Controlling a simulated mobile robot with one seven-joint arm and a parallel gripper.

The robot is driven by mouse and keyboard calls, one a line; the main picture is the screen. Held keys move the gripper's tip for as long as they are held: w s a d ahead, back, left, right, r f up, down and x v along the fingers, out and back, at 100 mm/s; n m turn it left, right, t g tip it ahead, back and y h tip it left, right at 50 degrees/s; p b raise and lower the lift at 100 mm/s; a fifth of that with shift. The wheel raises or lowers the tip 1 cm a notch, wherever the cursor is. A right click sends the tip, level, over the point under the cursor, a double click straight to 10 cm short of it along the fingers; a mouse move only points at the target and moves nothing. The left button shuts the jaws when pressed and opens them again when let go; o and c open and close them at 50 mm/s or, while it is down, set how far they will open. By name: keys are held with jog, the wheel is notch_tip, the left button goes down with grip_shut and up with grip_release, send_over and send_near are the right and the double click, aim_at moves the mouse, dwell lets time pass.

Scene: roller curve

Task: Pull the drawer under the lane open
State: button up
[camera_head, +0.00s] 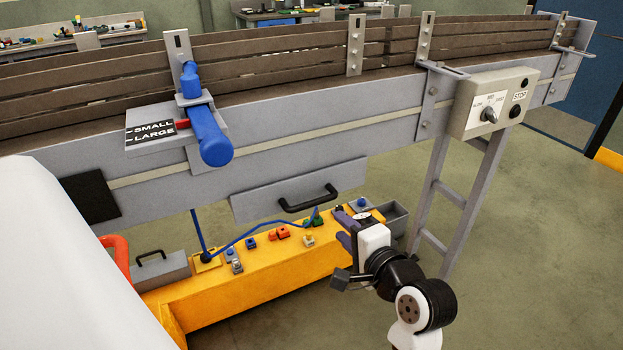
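The drawer (262,199) is a grey front panel under the roller lane, with a black bar handle (310,201) on its right half. The drawer front looks flush beneath the lane, and I see no opened interior. My gripper (343,228), with purple fingers, is below and to the right of the handle, apart from it in the picture. Its two fingers look spread, with nothing visible between them. My white and black wrist hides part of the yellow beam behind it.
The yellow beam (250,282) below the drawer carries several small coloured blocks and a blue cable. Grey bins stand at its left (165,270) and right (393,218) ends. A grey leg frame (463,200) and control box (492,103) stand right. Floor is clear at lower right.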

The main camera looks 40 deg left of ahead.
aim_at(317, 204)
jog(key=x, duration=0.4)
jog(key=p+x, duration=0.1)
jog(key=x, duration=0.4)
jog(key=p+x, duration=0.1)
jog(key=x, duration=0.3)
jog(key=shift+w+f, duration=0.15)
jog(key=shift+f, duration=0.15)
jog(key=shift+c, duration=0.3)
grip_shut()
jog(key=shift+m, duration=0.3)
